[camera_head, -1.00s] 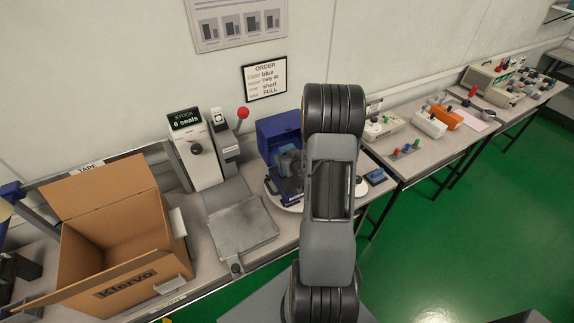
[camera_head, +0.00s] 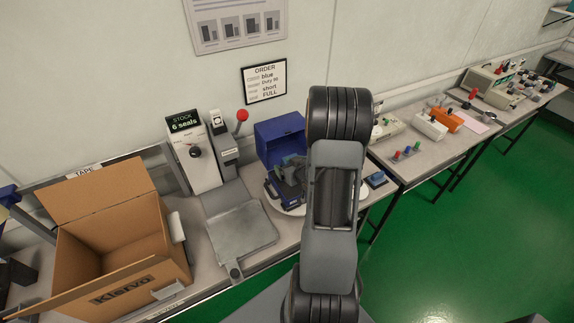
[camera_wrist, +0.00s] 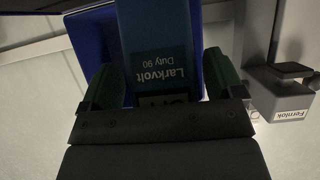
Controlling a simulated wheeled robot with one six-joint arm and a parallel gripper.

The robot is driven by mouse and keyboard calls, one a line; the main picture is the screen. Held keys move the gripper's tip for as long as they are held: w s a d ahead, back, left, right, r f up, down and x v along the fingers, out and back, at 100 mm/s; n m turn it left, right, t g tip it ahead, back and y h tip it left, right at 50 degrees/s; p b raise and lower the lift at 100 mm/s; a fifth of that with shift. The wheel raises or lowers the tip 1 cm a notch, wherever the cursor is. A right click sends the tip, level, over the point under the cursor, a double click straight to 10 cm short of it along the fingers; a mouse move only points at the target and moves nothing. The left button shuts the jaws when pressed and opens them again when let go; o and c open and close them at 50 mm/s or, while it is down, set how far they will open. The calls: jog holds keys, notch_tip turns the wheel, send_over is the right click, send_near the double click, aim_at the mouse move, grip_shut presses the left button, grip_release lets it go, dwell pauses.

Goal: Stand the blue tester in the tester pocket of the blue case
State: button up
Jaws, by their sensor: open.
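The blue case (camera_head: 281,132) stands with its lid raised on a white round plate (camera_head: 292,211), left of my arm. The blue tester (camera_head: 292,160) shows only in part, upright in or over the case. In the wrist view the tester (camera_wrist: 158,45) shows a dark label reading "Larkvolt Duty 90", with the dark blue case (camera_wrist: 84,38) behind it. My gripper (camera_wrist: 158,78) is open, its green fingers on either side of the tester. In the head view my gripper (camera_head: 290,184) is dark and small at the case. The tester's lower end and the pocket are hidden.
A seal press (camera_head: 195,150) with a red-knobbed lever and a metal plate (camera_head: 240,228) stand left of the case. An open cardboard box (camera_head: 120,285) is at the far left. A small blue item (camera_head: 376,179) lies right of my arm. More benches with devices run to the right.

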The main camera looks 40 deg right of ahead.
jog(key=p+v, duration=0.5)
jog(key=v, duration=0.4)
jog(key=shift+s, duration=0.15)
